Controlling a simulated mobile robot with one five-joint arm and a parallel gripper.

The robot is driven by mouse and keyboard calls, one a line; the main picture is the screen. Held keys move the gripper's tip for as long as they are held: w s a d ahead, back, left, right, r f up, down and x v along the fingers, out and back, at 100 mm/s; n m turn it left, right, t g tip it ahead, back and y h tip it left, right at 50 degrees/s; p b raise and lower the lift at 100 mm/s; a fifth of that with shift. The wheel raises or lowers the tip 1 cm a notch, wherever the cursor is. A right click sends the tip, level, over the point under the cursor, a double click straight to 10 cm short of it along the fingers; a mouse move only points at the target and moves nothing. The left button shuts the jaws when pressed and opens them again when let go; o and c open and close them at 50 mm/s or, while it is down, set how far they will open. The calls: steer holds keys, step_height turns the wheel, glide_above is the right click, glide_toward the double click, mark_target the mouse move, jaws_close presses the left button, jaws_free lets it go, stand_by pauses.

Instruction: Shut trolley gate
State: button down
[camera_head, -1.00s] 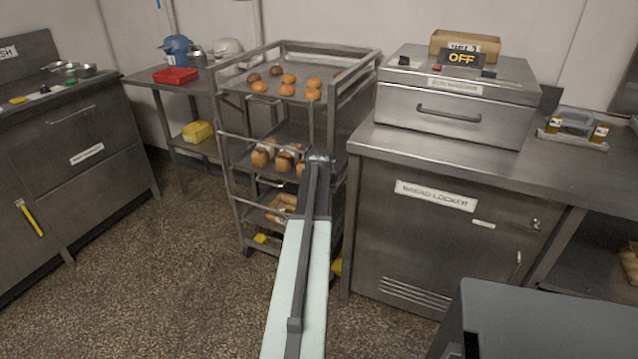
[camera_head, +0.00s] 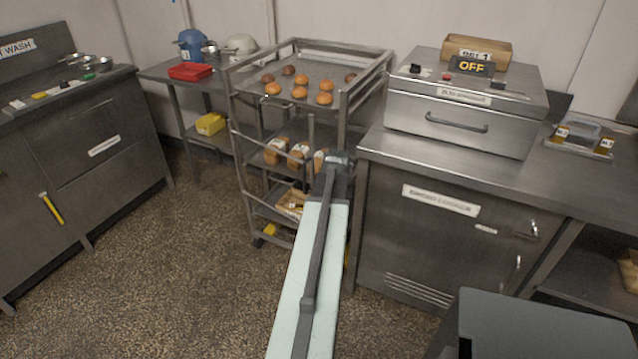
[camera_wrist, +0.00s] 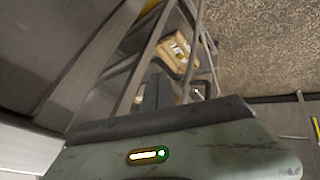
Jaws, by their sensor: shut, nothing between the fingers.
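The trolley (camera_head: 238,112) is a metal rack with several shelves, standing in the middle of the head view. Thin metal rails, seemingly its gate (camera_head: 262,146), run across its front below the top tray. I cannot tell how far the gate stands from the frame. My gripper (camera_head: 335,160) is in front of the trolley's right front side, at about middle-shelf height, and hides part of it. In the wrist view my gripper's dark fingers (camera_wrist: 158,92) are together and empty, close to the trolley's bars (camera_wrist: 140,70). I cannot tell whether they touch.
Buns (camera_head: 298,92) lie on the top tray, with loaves (camera_head: 275,150) below. The bread locker counter (camera_head: 440,215) stands close on the trolley's right. A side table (camera_head: 160,78) stands behind left. The wash unit (camera_head: 100,150) is at far left. Floor (camera_head: 190,260) is clear in front.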

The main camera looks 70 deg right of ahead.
steer(key=w+a+r+m+g+p, duration=0.2)
steer(key=w+a+r+m+p, duration=0.1)
steer(key=w+a, duration=0.4)
steer(key=w+a+r+m+g+p, duration=0.25)
steer(key=w+a, duration=0.25)
steer(key=w, duration=0.5)
steer(key=s+d+f+b, duration=0.5)
steer(key=d+f+b, duration=0.2)
steer(key=d, duration=0.1)
steer(key=shift+s+d, duration=0.15)
steer(key=shift+d, duration=0.1)
steer(key=shift+f, duration=0.1)
